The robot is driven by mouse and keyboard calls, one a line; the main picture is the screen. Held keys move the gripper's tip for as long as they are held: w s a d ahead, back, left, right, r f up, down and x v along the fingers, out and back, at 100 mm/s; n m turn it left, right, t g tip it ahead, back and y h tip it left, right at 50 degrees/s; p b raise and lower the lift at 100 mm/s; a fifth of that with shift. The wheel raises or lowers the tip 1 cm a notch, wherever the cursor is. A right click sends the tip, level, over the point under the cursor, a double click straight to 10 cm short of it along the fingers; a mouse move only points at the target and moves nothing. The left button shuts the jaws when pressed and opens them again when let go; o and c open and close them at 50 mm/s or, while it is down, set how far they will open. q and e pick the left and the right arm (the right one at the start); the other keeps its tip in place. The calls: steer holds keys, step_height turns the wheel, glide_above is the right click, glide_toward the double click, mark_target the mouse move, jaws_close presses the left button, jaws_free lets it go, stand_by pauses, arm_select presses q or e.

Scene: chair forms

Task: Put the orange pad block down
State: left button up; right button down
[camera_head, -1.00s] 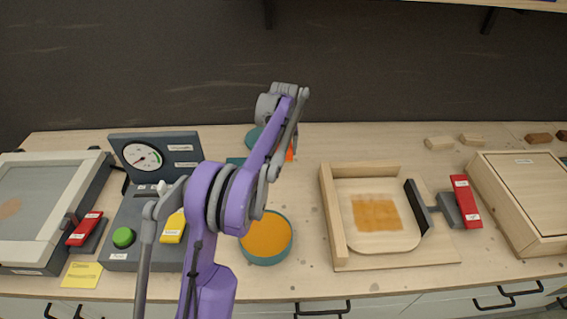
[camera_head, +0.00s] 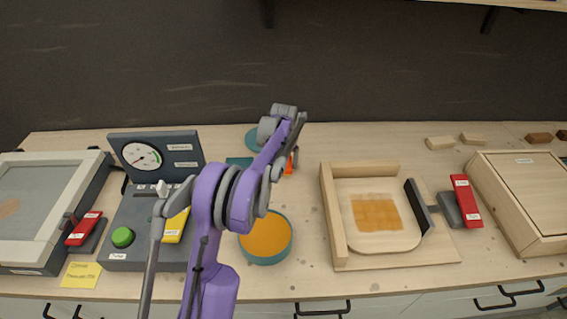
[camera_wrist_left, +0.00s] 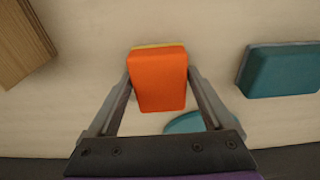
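The orange pad block (camera_wrist_left: 158,80) sits between the two fingers of my left gripper (camera_wrist_left: 160,88) in the left wrist view, with a finger against each side. A thin yellow layer shows along its far edge. In the head view only a small orange part of the block (camera_head: 290,164) shows beside my left gripper (camera_head: 286,160); my arm hides the rest. It is at or just above the worktop, behind the teal bowl and left of the wooden form; I cannot tell whether it touches the worktop. My right gripper is not in view.
A teal bowl with an orange top (camera_head: 265,257) stands in front. A teal block (camera_wrist_left: 280,72) and a teal round piece (camera_head: 254,136) lie nearby. The wooden form (camera_head: 335,225) with a red-handled clamp (camera_head: 465,200) is right. A gauge panel (camera_head: 155,160) stands left.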

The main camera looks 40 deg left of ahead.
mark_target(284, 165)
arm_select(q)
steer(key=shift+o, duration=0.7)
steer(key=shift+r, duration=0.15)
step_height(284, 165, up, 12)
steer(key=s+d, duration=0.1)
steer(key=s+d+r+m+t, duration=0.1)
steer(key=s+d, duration=0.2)
steer(key=d, duration=0.2)
steer(key=s+d+r+m, duration=0.1)
steer(key=s+d+r, duration=0.1)
steer(key=d, duration=0.3)
steer(key=s+d+f+m+t, duration=0.1)
steer(key=s+d+f+m, duration=0.1)
steer(key=s+d, duration=0.3)
steer(key=s+d+f+m+t, duration=0.1)
steer(key=s+d+f, duration=0.3)
steer(key=s, duration=0.7)
steer(key=s+d+f+m+t+h, duration=0.1)
steer(key=s+d+f+m, duration=0.2)
steer(key=s+d, duration=0.5)
steer(key=shift+p, duration=0.35)
